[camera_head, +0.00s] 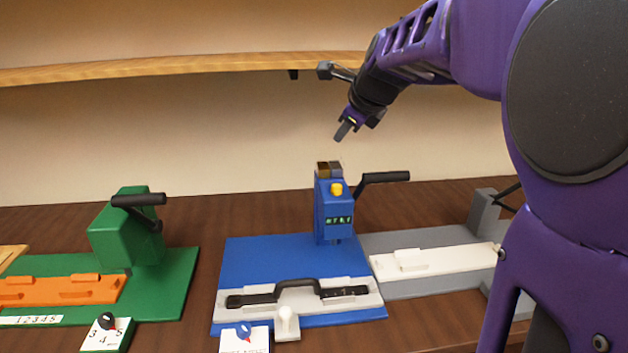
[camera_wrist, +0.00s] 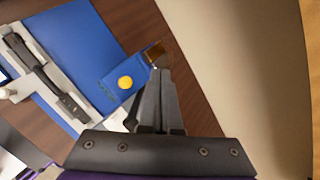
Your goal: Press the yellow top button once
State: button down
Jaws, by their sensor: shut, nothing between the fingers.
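The yellow button (camera_head: 337,189) sits on the upper front of an upright blue machine head (camera_head: 335,215), with a small display below it and a black lever (camera_head: 385,178) out to the right. In the wrist view the yellow button (camera_wrist: 125,82) shows on the blue machine (camera_wrist: 118,92), left of my fingertips. My gripper (camera_head: 343,131) is shut and empty, in the air above the machine head and apart from it. In the wrist view my shut gripper (camera_wrist: 160,78) points toward the brown top piece (camera_wrist: 156,55) of the machine. The gripper does not touch the button.
The blue base (camera_head: 245,255) carries a grey fixture (camera_head: 370,308) holding a black handle-shaped part (camera_head: 297,287). A green machine (camera_head: 130,230) stands at left, a grey one with a white bar (camera_head: 440,262) at right. A shelf (camera_head: 190,67) runs along the wall above.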

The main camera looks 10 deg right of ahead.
jog(key=shift+f, duration=0.15)
jog(key=b, duration=0.7)
send_over(337, 185)
jog(key=s, duration=0.2)
jog(key=f, duration=0.6)
jog(key=shift+w+d+f, duration=0.15)
jog(key=shift+d+f, duration=0.05)
jog(key=shift+f, duration=0.05)
jog(key=shift+f+p, duration=0.35)
jog(key=shift+f, duration=0.7)
jog(key=shift+f, duration=0.4)
jog(key=shift+f, duration=0.7)
dwell(0.7)
jog(key=shift+r+p, duration=1.1)
